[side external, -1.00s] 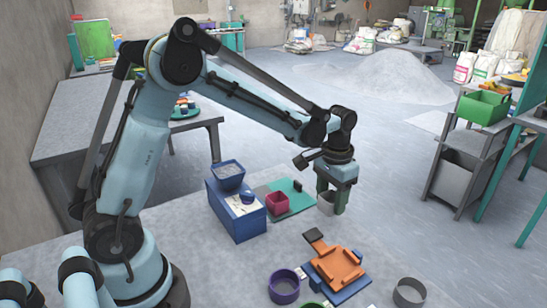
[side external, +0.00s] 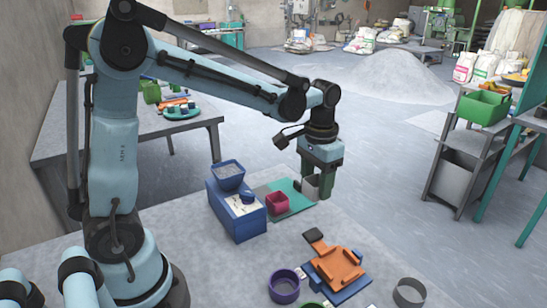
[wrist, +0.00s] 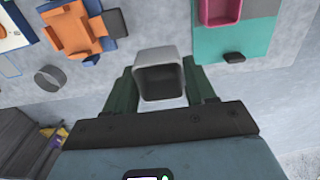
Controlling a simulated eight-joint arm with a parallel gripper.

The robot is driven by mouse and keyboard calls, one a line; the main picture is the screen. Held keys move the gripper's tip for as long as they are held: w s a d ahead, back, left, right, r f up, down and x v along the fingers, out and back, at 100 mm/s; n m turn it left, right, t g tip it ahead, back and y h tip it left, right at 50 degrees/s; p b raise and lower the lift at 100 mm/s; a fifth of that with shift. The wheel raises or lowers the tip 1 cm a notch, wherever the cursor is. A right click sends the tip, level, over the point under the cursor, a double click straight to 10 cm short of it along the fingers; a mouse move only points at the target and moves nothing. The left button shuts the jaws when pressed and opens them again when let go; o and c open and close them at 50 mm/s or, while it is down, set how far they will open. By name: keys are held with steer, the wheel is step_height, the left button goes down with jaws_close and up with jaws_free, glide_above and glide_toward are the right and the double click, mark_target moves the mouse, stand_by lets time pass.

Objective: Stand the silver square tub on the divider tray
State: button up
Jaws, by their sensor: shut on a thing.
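The silver square tub (wrist: 156,60) is held upright between the fingers of my gripper (wrist: 160,88), its open top toward the wrist camera. In the side view my gripper (side external: 322,190) is shut on the tub (side external: 311,188), which is partly hidden by a finger. A flat teal and grey board, which seems to be the divider tray (side external: 298,205), lies just left of the gripper; it shows at upper right in the wrist view (wrist: 213,47). A magenta square tub (side external: 277,203) stands on it, with a small black block (wrist: 234,57) at its edge. The held tub appears raised and apart from the board.
A blue box (side external: 237,218) bearing a blue tub of grey powder (side external: 229,177) stands left of the board. Nearer the camera are an orange holder (side external: 338,268) on a blue base, a purple bowl (side external: 284,286) and a grey ring (side external: 409,292). The tabletop between is clear.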

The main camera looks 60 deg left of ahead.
glide_above(262, 193)
steer(key=f, duration=0.2)
steer(key=shift+f, duration=3.05)
steer(key=shift+f, duration=0.5)
steer(key=o, duration=1.4)
step_height(262, 193, up, 7)
